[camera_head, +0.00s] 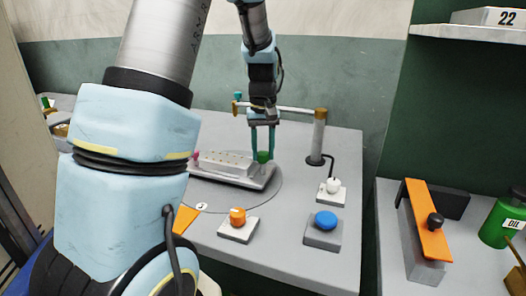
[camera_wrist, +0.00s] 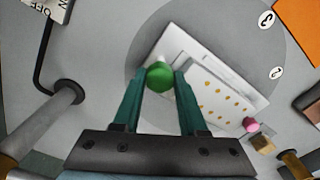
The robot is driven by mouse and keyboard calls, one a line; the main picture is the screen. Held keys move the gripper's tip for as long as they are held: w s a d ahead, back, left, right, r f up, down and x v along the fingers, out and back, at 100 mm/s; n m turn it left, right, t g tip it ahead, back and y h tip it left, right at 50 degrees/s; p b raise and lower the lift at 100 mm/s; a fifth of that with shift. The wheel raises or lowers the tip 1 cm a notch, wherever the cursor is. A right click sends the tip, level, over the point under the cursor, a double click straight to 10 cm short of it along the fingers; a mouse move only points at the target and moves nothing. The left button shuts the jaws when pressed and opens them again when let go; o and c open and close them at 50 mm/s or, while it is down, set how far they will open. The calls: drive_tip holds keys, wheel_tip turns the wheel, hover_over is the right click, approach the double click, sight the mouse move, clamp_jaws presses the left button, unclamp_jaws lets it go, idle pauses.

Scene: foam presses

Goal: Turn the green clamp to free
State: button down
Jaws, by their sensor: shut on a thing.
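The green clamp (camera_wrist: 160,77) is a round green knob at one end of the pale mould plate. It also shows in the head view (camera_head: 263,156), at the right end of the plate. My gripper (camera_wrist: 160,82) points down over it with its teal fingers on either side of the knob, shut on it; it also shows in the head view (camera_head: 263,152). The knob's lower part and any free or locked mark are hidden. A pink knob (camera_wrist: 251,125) sits at the plate's other end.
The mould plate (camera_head: 255,180) lies on a round numbered disc. A grey post (camera_head: 318,138) with a horizontal bar stands close right of my gripper. An orange knob (camera_head: 237,216), a blue button (camera_head: 326,219) and a white switch (camera_head: 333,186) are in front.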

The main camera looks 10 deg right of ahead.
sight(263, 152)
drive_tip(key=m, duration=0.6)
drive_tip(key=shift+m, duration=0.3)
drive_tip(key=m+p, duration=0.1)
drive_tip(key=m, duration=0.4)
drive_tip(key=shift+m, duration=0.4)
drive_tip(key=shift+c, duration=2.2)
unclamp_jaws()
drive_tip(key=shift+r, duration=0.1)
wheel_tip(263, 152, up, 11)
drive_tip(key=b, duration=0.1)
drive_tip(key=shift+b, duration=0.3)
drive_tip(key=shift+f, duration=0.2)
